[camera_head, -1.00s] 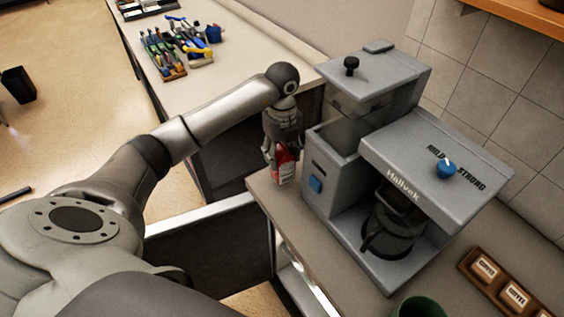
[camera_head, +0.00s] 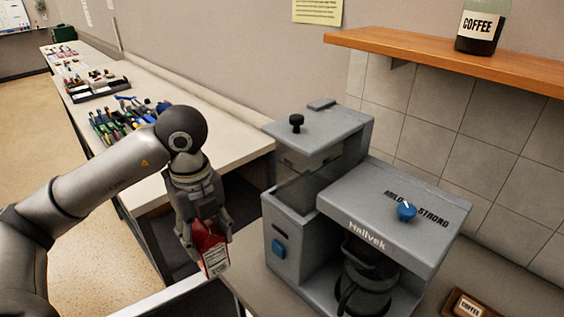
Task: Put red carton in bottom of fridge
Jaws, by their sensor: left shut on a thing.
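The red carton (camera_head: 215,262), with a white label panel, hangs in my left gripper (camera_head: 206,240). The gripper points down and is shut on the carton's upper part, so its fingers hide some of it. The carton is just left of the coffee machine, beside the counter's left end. A pale-edged open door (camera_head: 172,303), which looks like the fridge door, shows at the bottom edge below the carton. The fridge's inside is not in view. My right gripper is not in view.
The grey coffee machine (camera_head: 345,195) with a glass pot (camera_head: 362,283) stands right of my left gripper. A wooden shelf (camera_head: 440,60) holds a coffee jar (camera_head: 482,27). A long bench (camera_head: 235,150) with tools lies behind my left arm. Open floor (camera_head: 60,180) is at left.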

